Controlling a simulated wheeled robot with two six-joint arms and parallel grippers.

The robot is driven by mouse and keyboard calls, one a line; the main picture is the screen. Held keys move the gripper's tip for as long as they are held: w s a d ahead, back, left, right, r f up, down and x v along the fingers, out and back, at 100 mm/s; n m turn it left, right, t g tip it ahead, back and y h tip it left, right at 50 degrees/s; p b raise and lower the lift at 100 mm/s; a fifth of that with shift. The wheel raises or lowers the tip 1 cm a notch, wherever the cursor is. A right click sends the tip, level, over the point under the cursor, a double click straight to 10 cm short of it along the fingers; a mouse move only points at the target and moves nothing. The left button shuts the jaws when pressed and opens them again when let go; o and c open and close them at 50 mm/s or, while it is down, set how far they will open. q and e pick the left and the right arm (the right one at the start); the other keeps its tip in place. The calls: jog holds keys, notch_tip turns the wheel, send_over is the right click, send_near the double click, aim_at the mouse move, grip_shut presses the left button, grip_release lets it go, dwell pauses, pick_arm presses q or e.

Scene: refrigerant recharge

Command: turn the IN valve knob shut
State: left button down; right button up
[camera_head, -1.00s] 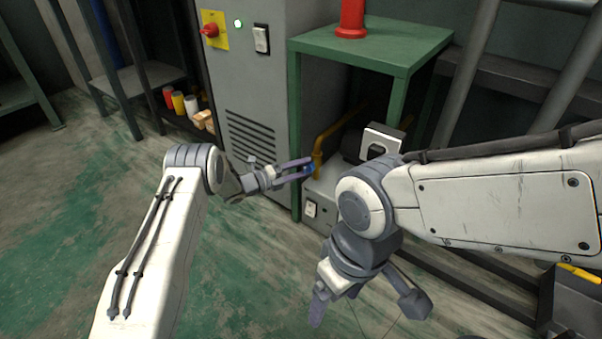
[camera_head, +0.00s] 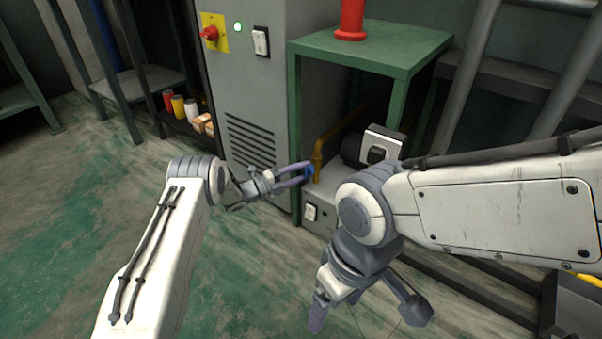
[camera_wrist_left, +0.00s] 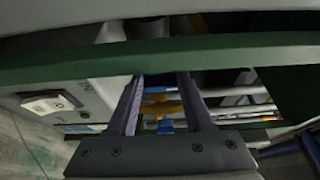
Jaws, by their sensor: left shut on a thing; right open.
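The IN valve knob is the small blue piece (camera_head: 309,171) on the yellow pipe (camera_head: 318,160), low under the green table. My left gripper (camera_head: 306,173) reaches it from the left and is shut on the knob, with a finger on either side. In the left wrist view the blue knob (camera_wrist_left: 165,126) shows between the two fingers of the left gripper (camera_wrist_left: 162,100), with yellow pipe behind it. The fingers hide part of the knob. My right gripper (camera_head: 366,308) is open and empty, pointing down in front of the table.
A grey cabinet (camera_head: 247,100) with a red switch (camera_head: 210,33) stands left of the green table (camera_head: 375,48). The table's leg (camera_head: 294,140) is close to my left fingers. A white switch (camera_head: 310,212) sits below the pipe. The floor at left is clear.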

pick_arm(q)
jog(key=c, duration=0.6)
grip_release()
jog(key=shift+a, duration=0.15)
jog(key=p+v, duration=0.5)
jog(key=v, duration=0.5)
jog(key=shift+s+a, duration=0.1)
